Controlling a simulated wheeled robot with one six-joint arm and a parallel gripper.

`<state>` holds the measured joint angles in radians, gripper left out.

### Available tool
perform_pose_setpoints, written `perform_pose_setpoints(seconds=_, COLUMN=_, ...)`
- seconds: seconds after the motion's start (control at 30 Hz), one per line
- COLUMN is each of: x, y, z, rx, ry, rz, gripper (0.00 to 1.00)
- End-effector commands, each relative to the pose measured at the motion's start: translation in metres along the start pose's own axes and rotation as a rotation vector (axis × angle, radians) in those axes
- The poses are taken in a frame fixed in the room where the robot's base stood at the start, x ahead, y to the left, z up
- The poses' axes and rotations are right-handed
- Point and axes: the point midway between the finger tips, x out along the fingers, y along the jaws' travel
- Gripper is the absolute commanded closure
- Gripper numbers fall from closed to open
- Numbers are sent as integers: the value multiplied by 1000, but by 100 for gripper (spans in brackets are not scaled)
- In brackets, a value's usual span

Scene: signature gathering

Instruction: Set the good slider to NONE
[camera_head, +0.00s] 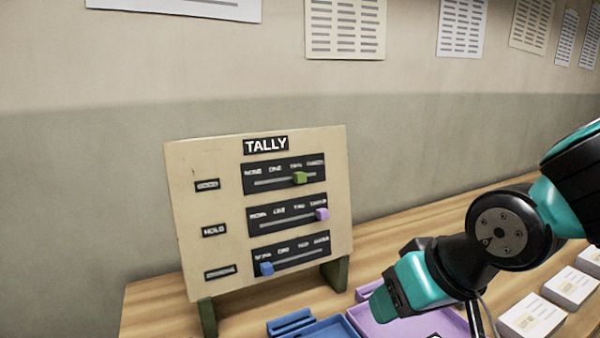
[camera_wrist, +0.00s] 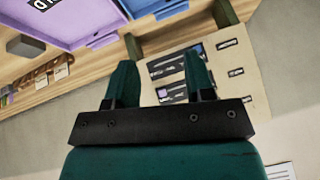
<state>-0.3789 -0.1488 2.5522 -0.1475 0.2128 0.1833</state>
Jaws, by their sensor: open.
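The cream TALLY board (camera_head: 195,255) stands upright on the table with three slider rows. The top row, whose blurred label (camera_head: 207,185) seems to read GOOD, has a green knob (camera_head: 300,178) under TWO. The HOLD row has a purple knob (camera_head: 321,214) under THREE. The bottom row has a blue knob (camera_head: 266,269) at NONE. My gripper (camera_wrist: 158,72) is open and empty, with the board beyond its fingers in the wrist view. The green knob is not visible there. In the head view my gripper is right of and below the board, apart from it.
A blue tray (camera_head: 325,328) and a purple tray (camera_head: 455,322) lie on the wooden table (camera_head: 150,307) in front of the board. Paper stacks (camera_head: 532,318) lie at the right. The wall (camera_head: 90,170) is close behind the board. The space before the sliders is clear.

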Motion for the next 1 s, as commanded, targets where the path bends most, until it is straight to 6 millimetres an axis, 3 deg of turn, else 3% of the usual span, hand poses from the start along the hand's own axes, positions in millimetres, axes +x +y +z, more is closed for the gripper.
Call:
perform_pose_setpoints(seconds=0.07, x=19, y=16, z=-31, rx=54, ry=172, rz=79, gripper=51)
perform_pose_setpoints(seconds=0.17, x=28, y=31, z=-74, rx=69, ry=428, rz=152, gripper=51)
perform_pose_setpoints(seconds=0.33, x=20, y=22, z=-125, rx=-40, ry=794, rz=150, gripper=51)
perform_pose_setpoints(seconds=0.6, x=6, y=-15, z=-149, rx=-211, ry=1038, rz=44, gripper=51)
perform_pose_setpoints(seconds=0.77, x=8, y=-20, z=-162, rx=-224, ry=1052, rz=35, gripper=51)
perform_pose_setpoints(seconds=1.0, x=25, y=-23, z=-200, rx=-222, ry=1050, rz=37, gripper=51)
